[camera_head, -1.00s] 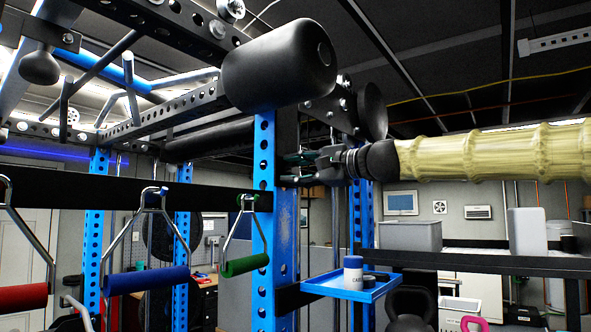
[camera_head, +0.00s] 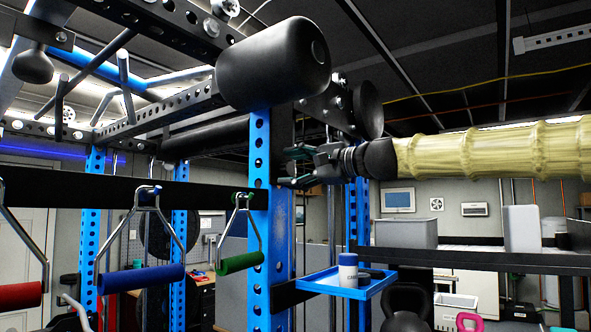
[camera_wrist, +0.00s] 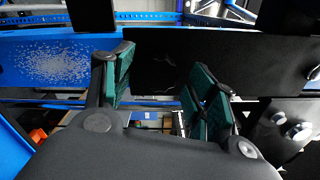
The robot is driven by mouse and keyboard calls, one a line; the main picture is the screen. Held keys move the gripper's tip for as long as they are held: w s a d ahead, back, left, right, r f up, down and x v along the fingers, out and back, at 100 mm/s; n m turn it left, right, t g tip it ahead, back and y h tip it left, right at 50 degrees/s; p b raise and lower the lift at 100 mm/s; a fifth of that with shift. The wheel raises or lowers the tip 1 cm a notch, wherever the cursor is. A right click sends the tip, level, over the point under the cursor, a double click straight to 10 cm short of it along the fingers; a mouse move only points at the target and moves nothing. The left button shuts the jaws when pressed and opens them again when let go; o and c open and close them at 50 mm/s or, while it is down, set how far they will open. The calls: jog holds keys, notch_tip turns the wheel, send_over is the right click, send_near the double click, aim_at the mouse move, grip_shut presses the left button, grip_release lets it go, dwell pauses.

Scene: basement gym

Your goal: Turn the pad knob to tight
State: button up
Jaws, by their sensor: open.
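A large black roller pad (camera_head: 275,62) sits on the rack beam at upper centre in the head view. A black round part (camera_head: 368,109), which may be the pad knob, stands right of it beside a bolted dark plate (camera_head: 322,108). I cannot read any setting on it. My gripper (camera_head: 288,168) is open and empty, below the pad and left of and below that round part, pointing left by the blue upright (camera_head: 260,205). In the wrist view my gripper (camera_wrist: 162,78) has its green-padded fingers apart with a gap between them. No knob can be made out between them.
A blue tray (camera_head: 318,285) with a bottle (camera_head: 348,271) is below my gripper. Blue (camera_head: 141,278), green (camera_head: 240,262) and red (camera_head: 20,295) handles hang at left. A dark shelf (camera_head: 480,259) with grey bins (camera_head: 405,234) is at right.

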jog(key=shift+a, duration=0.15)
jog(key=shift+s, duration=0.1)
jog(key=v, duration=1.2)
jog(key=shift+d, duration=0.25)
jog(key=shift+d, duration=0.1)
